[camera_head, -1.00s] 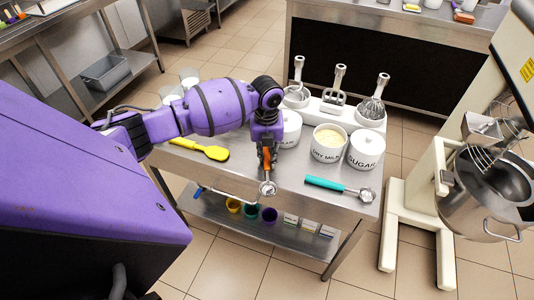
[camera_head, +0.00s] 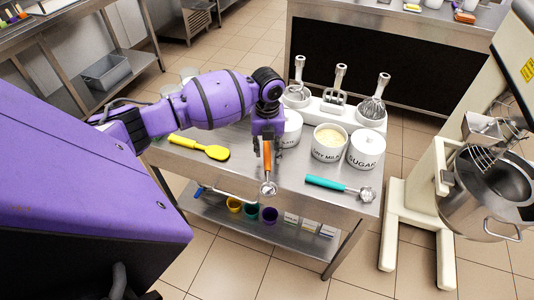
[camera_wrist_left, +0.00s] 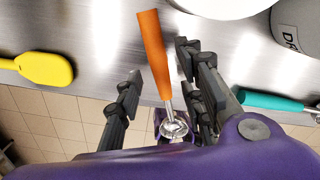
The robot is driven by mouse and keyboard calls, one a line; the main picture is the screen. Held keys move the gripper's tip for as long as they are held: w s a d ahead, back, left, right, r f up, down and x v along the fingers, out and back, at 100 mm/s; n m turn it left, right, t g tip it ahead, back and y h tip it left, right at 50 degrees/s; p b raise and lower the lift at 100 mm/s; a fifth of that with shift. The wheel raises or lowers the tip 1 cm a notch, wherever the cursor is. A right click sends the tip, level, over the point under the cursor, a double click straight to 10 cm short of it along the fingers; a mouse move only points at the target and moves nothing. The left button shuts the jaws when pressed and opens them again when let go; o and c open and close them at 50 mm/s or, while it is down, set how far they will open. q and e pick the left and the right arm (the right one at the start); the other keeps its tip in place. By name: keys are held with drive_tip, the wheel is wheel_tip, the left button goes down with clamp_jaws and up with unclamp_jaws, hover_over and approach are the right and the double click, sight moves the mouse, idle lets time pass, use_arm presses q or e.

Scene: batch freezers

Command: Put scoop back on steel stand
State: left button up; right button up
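The scoop has an orange handle (camera_head: 266,155) and a round steel bowl (camera_head: 268,188). It is at the front edge of the steel stand (camera_head: 235,178), its bowl toward the edge; I cannot tell if it rests fully on the top. My left gripper (camera_head: 266,142) is over the handle's far end. In the left wrist view, the fingers of my left gripper (camera_wrist_left: 160,90) are spread, with the orange handle (camera_wrist_left: 153,50) between them and a gap on the left side. My right gripper is not in view.
A teal-handled scoop (camera_head: 325,183) lies to the right, a yellow spatula (camera_head: 205,150) to the left. Behind stand white canisters (camera_head: 365,150) and a rack of mixer attachments (camera_head: 340,108). A mixer (camera_head: 480,190) stands right of the stand. Colored cups (camera_head: 269,215) sit on the lower shelf.

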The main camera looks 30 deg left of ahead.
sight(267, 157)
use_arm(q)
wheel_tip(267, 157, up, 10)
idle(0.3)
drive_tip(key=shift+s+a, duration=0.1)
